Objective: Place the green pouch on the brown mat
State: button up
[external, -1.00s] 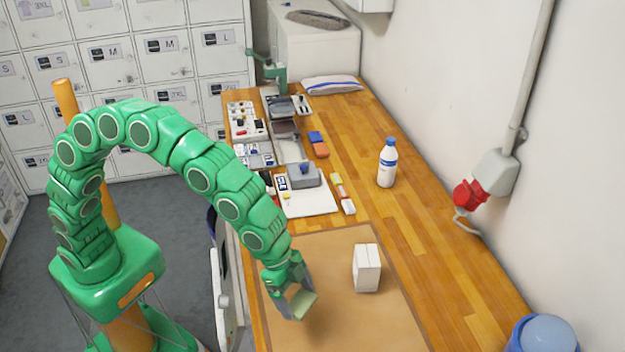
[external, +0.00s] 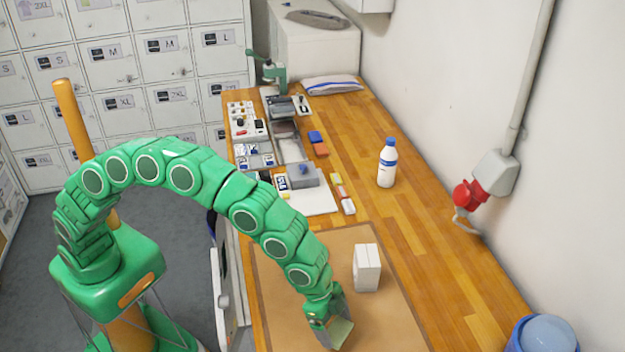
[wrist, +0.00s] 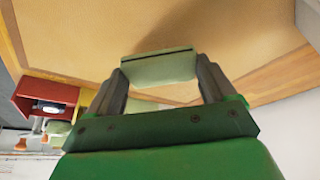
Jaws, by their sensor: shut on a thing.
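The green pouch (wrist: 158,68) is pale green and sits between the two fingers of my gripper (wrist: 160,78) in the wrist view. In the external view my gripper (external: 333,318) is low over the front part of the brown mat (external: 290,268), and the pouch (external: 341,333) shows at its tip. My gripper is shut on the pouch. The mat also fills much of the wrist view (wrist: 100,30). I cannot tell whether the pouch touches the mat.
A white box (external: 367,268) stands on the mat, to the right of and behind my gripper. A white bottle (external: 387,164) stands farther back on the wooden table (external: 440,255). A blue-lidded container (external: 543,335) is at the front right. The mat's left part is clear.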

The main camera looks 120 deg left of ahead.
aim_at(334, 327)
jog(key=shift+w+a+f, duration=0.1)
jog(key=shift+w+f, duration=0.4)
jog(key=shift+f, duration=0.05)
jog(key=shift+w+f, duration=0.1)
jog(key=shift+f, duration=1.5)
jog(key=shift+f, duration=0.15)
jog(key=o, duration=0.9)
jog(key=shift+c, duration=0.2)
jog(key=v, duration=1.2)
